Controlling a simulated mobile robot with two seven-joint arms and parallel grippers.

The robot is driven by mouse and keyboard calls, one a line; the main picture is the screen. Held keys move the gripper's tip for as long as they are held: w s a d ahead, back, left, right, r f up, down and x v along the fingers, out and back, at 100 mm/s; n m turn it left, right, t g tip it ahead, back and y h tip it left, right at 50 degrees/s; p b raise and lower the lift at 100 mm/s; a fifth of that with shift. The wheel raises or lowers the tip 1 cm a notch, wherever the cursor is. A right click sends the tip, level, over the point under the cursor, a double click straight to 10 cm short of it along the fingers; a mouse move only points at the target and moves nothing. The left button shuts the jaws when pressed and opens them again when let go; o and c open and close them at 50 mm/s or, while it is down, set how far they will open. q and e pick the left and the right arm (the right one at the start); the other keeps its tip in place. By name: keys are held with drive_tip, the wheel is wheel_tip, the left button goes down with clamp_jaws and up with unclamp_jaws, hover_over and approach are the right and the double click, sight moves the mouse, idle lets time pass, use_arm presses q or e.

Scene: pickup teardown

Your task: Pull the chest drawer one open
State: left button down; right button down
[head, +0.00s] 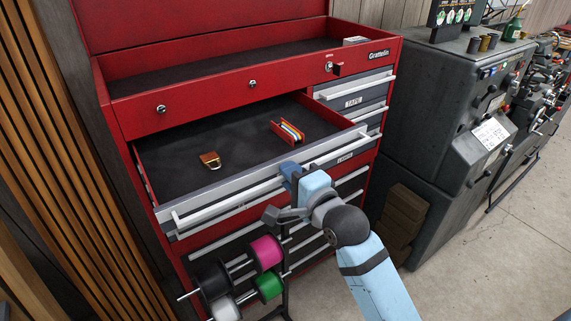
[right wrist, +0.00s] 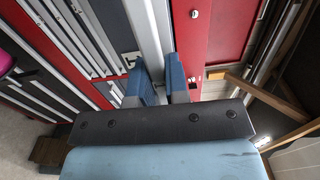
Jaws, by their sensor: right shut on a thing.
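The red tool chest (head: 240,93) has a wide top drawer (head: 225,135) pulled out, showing its dark lined inside. A long pale handle bar (head: 235,195) runs along the drawer's front. My right gripper (head: 290,175) is at the right part of that front and is shut on the handle, hiding a piece of it. In the right wrist view the blue fingers (right wrist: 161,85) stand on either side of the pale bar (right wrist: 153,40). My left gripper is not in view.
In the drawer lie a brass padlock (head: 210,160) and a small red box of coloured items (head: 290,131). A rack of spools (head: 267,253) stands close before the chest, left of my right arm. A dark machine (head: 430,110) stands to the right. Floor at lower right is clear.

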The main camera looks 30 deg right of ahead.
drive_tip(key=shift+s+d, duration=0.1)
drive_tip(key=shift+s, duration=0.5)
drive_tip(key=c, duration=1.1)
unclamp_jaws()
drive_tip(key=s+p, duration=0.1)
drive_tip(key=s, duration=0.3)
drive_tip(key=s+d+p, duration=0.1)
drive_tip(key=s, duration=0.4)
drive_tip(key=s+d+p, duration=0.1)
drive_tip(key=s, duration=0.3)
drive_tip(key=shift+s, duration=0.3)
